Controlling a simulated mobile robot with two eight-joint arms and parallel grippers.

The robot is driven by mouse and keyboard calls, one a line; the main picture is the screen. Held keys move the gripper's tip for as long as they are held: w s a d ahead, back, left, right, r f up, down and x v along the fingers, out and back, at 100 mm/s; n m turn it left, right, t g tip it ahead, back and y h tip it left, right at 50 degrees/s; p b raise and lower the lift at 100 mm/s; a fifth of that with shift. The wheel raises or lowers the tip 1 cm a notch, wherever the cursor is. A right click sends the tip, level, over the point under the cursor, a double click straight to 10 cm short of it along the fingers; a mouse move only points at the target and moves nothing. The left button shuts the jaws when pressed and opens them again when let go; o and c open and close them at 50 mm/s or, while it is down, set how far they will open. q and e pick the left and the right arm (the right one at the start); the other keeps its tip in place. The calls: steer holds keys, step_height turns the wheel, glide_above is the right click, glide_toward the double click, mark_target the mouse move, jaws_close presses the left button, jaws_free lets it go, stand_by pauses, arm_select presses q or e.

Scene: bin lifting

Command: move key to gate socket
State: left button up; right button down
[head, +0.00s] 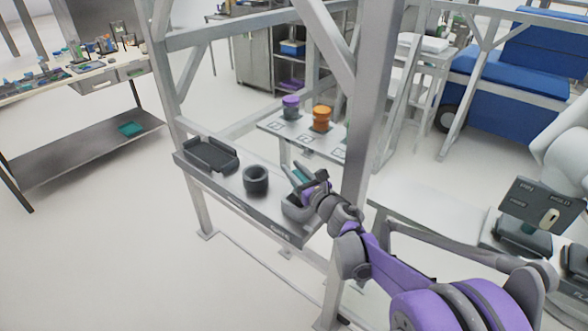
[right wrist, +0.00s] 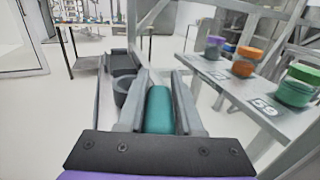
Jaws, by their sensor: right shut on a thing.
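My right gripper (head: 303,178) is shut on a teal cylinder, which looks like the key (right wrist: 160,108); in the right wrist view it lies lengthwise between the two fingers (right wrist: 160,90). In the head view only a little teal shows between the fingers. The gripper is over the right part of a grey shelf (head: 225,190) on the metal frame. A dark round cup-like socket (head: 256,179) stands on that shelf, left of the gripper; it also shows beyond the left finger in the right wrist view (right wrist: 122,90). Whether it is the gate socket I cannot tell. My left gripper is out of view.
A black tray (head: 211,154) lies at the shelf's left end. A grey frame post (head: 370,100) rises close to my right gripper. Purple (head: 291,107), orange (head: 321,118) and green (right wrist: 296,86) jars stand on a numbered rack behind. A workbench (head: 80,75) stands far left.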

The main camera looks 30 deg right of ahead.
steer(key=shift+f+b, duration=0.4)
steer(key=shift+f, duration=0.3)
stand_by(0.4)
steer(key=shift+c, duration=2.4)
jaws_free()
steer(key=shift+o, duration=0.2)
steer(key=o, duration=0.4)
steer(key=shift+o, duration=0.2)
steer(key=shift+r+p, duration=3)
steer(key=shift+r, duration=1.55)
